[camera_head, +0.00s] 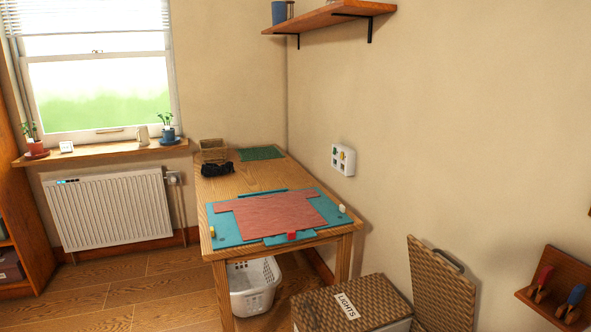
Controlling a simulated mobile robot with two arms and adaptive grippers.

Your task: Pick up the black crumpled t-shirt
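A small black crumpled cloth, which looks like the black t-shirt (218,169), lies in a heap on the wooden table (230,187), near its left edge towards the back. It lies just in front of a small wicker basket (213,150). A red t-shirt (272,213) lies spread flat on a teal folding board (228,232) at the table's near end. Neither of my grippers shows in the head view.
A green mat (260,153) lies at the table's back. A white laundry basket (252,286) stands under the table. Wooden floor (160,284) is clear left of the table.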

